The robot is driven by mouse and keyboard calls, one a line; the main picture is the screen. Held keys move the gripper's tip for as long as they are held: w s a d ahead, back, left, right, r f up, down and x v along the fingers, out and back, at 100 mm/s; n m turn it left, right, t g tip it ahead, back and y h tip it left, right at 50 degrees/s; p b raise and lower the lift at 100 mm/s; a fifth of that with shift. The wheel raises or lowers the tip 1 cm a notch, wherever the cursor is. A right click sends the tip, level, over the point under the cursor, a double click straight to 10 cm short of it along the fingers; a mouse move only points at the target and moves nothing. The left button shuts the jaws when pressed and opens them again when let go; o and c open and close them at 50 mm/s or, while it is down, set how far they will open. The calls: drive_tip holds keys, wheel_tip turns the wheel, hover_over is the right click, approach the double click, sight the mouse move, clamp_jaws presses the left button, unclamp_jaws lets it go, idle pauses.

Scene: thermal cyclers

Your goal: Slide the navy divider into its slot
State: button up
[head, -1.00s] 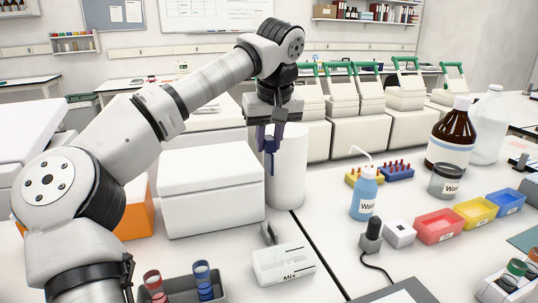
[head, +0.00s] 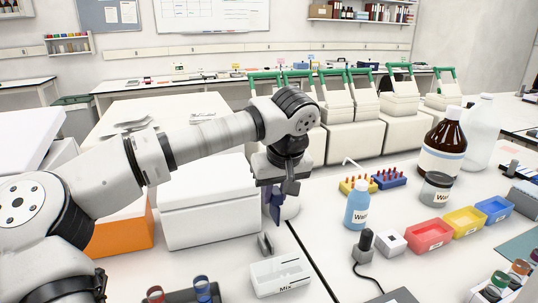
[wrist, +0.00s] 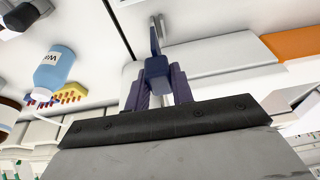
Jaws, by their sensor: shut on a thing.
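The navy divider (head: 274,208) hangs below my gripper (head: 286,188) in the head view. My gripper is shut on it. In the wrist view, the divider (wrist: 156,67) sits between the two purple fingers of my gripper (wrist: 158,85), its long end pointing away from the camera. A white box marked "Mix" (head: 283,284), with slot-like lines in its top, stands on the bench below and in front of the divider. The divider is in the air, apart from this box. The inside of the slots cannot be made out.
A small grey upright piece (head: 265,245) stands just behind the Mix box. A large white lidded box (head: 208,215) is to the left, and a white cylinder (head: 289,208) is partly hidden behind my gripper.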

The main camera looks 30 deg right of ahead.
drive_tip(key=s+a+f, duration=0.2)
drive_tip(key=s+f, duration=0.3)
drive_tip(key=f, duration=0.3)
drive_tip(key=shift+s+g, duration=0.2)
drive_tip(key=shift+g, duration=0.1)
drive_tip(key=shift+f, duration=0.15)
idle(0.5)
drive_tip(key=shift+f+b, duration=1.05)
drive_tip(key=shift+b, duration=0.05)
drive_tip(key=shift+f+b, duration=1.45)
drive_tip(key=shift+b, duration=0.1)
drive_tip(key=o, duration=0.8)
drive_tip(key=shift+r, duration=0.1)
